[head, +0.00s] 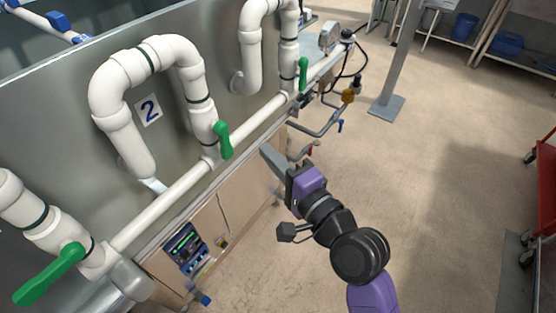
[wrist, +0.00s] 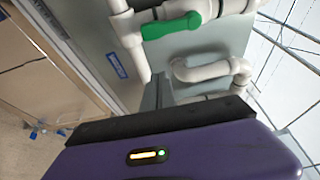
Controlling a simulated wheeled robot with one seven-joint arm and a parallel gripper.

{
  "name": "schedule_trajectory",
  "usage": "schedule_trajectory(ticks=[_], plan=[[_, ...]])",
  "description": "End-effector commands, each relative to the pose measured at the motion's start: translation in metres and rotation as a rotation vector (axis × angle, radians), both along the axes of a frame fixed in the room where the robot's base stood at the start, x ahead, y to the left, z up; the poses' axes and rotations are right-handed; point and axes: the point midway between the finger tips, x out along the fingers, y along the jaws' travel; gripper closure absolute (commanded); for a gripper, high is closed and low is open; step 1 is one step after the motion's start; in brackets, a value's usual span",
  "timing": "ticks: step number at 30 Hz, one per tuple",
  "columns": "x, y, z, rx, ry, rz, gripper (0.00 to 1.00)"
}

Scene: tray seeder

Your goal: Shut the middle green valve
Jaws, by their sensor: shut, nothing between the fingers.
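The middle green valve (head: 223,140) is on the white pipe of the loop marked 2. Its handle lies roughly along the short branch pipe, just above the long white pipe. My gripper (head: 268,158) is shut and empty, in front of the panel to the right of this handle and apart from it. In the wrist view a green handle (wrist: 172,26) lies along a white pipe, beyond the gripper (wrist: 158,88); I cannot tell for sure which valve it is.
A left green valve (head: 48,275) has its handle turned across its branch pipe. A right green valve (head: 303,73) lies along its pipe. A lower pipe with a blue tap (head: 339,126) juts out beyond my gripper. The floor (head: 440,190) at right is clear.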

Motion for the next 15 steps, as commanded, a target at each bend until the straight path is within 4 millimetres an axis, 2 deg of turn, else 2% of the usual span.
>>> schedule_trajectory(ticks=[3, 9, 15], plan=[[0.020, 0.013, 0.002, 0.000, -0.001, 0.001, 1.00], [0.047, 0.030, 0.002, -0.002, -0.001, 0.000, 1.00], [0.023, 0.045, 0.002, -0.002, 0.001, 0.000, 1.00]])
